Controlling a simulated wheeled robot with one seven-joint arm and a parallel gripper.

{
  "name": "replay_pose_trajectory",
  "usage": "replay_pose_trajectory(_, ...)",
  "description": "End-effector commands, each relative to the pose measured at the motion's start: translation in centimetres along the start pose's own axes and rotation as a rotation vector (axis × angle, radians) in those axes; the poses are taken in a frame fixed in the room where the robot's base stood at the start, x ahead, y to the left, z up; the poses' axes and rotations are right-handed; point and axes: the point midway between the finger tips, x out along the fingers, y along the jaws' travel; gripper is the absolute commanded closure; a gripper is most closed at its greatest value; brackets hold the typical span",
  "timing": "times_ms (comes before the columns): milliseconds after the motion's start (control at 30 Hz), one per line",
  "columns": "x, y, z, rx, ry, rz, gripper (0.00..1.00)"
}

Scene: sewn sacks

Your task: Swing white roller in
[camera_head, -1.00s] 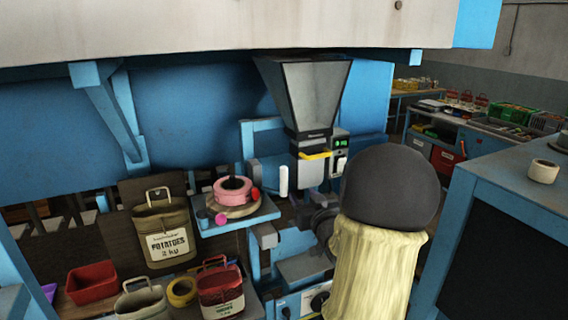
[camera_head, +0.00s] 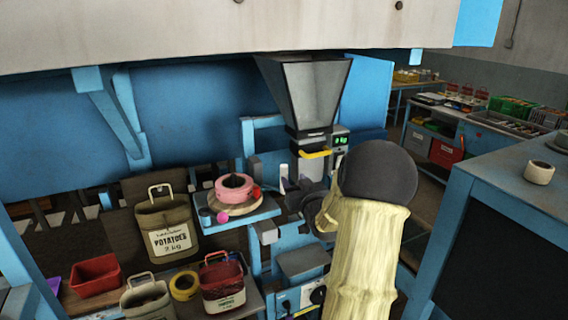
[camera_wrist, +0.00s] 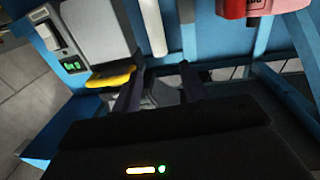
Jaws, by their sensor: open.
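The white roller (camera_head: 284,171) is a short upright white cylinder to the left of the hopper's outlet on the blue machine. In the wrist view the roller (camera_wrist: 153,27) comes down from the top edge, and its rounded end lies just beyond the gap between my fingertips. My gripper (camera_wrist: 163,72) is open, with two dark fingers apart and nothing between them. The roller appears apart from both fingers. In the head view my yellow-sleeved arm and dark elbow hide part of the machine, and the gripper is small and hard to make out beside the roller.
The grey hopper (camera_head: 305,90) has a yellow lever (camera_head: 315,154) below it, close right of the roller. A pink ring-shaped item (camera_head: 234,187) sits on a blue shelf to the left. A potato sack (camera_head: 166,228) and several bins stand lower left. A blue cabinet (camera_head: 505,235) stands right.

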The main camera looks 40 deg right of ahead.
Motion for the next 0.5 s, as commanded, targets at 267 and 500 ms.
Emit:
replay_pose_trajectory(267,4.5,-0.1,-0.3,0.002,0.0,0.0,0.57)
replay_pose_trajectory(500,8.1,-0.2,-0.3,0.001,-0.001,-0.003,0.57)
